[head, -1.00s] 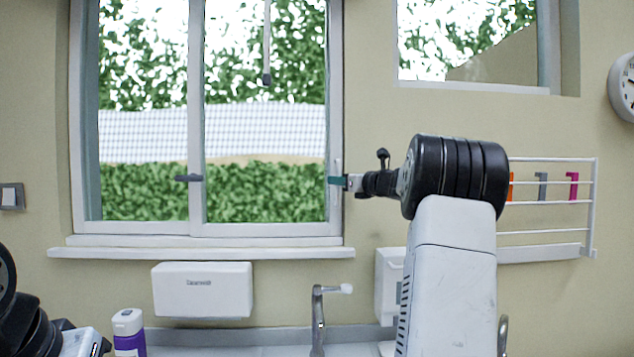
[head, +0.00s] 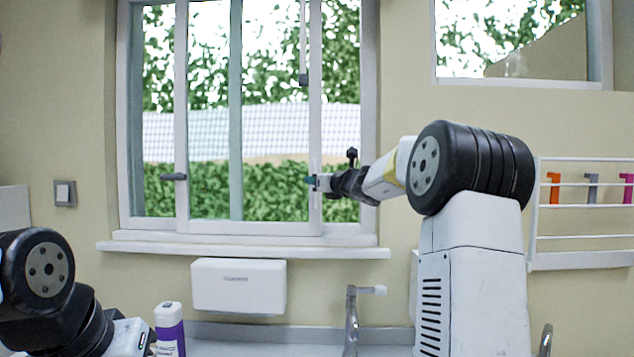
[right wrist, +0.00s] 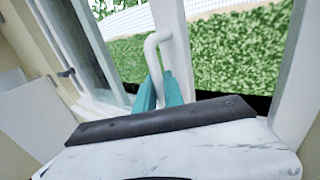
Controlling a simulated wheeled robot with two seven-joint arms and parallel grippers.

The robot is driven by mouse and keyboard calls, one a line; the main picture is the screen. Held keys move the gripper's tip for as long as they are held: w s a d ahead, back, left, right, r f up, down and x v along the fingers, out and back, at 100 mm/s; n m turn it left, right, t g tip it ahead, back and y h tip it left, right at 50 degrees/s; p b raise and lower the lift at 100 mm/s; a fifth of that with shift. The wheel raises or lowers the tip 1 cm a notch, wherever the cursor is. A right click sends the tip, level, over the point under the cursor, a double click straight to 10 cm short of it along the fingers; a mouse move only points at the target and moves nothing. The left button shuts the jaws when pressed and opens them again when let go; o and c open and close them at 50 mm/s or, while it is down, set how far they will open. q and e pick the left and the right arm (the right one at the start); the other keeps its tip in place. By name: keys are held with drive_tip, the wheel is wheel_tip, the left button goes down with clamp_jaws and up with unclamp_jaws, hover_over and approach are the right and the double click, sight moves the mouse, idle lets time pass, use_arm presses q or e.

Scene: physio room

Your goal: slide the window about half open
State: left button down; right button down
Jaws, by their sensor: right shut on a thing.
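The window's sliding sash, with its white right stile (head: 315,120), stands left of the frame's right jamb (head: 369,120). An open gap shows between them. A fixed pane's teal-edged stile (head: 236,120) shows behind the sash. My right gripper (head: 312,183) is at the sash's right stile. In the right wrist view its teal fingers (right wrist: 160,93) are closed around the lower end of the white bar handle (right wrist: 155,50). My left arm shows at the lower left of the head view; its gripper is not visible.
Below the sill (head: 240,250) are a white dispenser (head: 238,287), a tap (head: 352,315) and a purple-and-white bottle (head: 169,328). A white wall rack (head: 580,237) with coloured hooks hangs to the right. A dark latch (head: 173,177) sits on the sash's left stile.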

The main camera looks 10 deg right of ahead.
drive_tip(key=shift+w+a, duration=0.1)
drive_tip(key=shift+a, duration=0.3)
drive_tip(key=c, duration=1.5)
unclamp_jaws()
drive_tip(key=shift+o, duration=0.2)
drive_tip(key=shift+d, duration=0.15)
drive_tip(key=v, duration=0.7)
drive_tip(key=shift+s, duration=0.4)
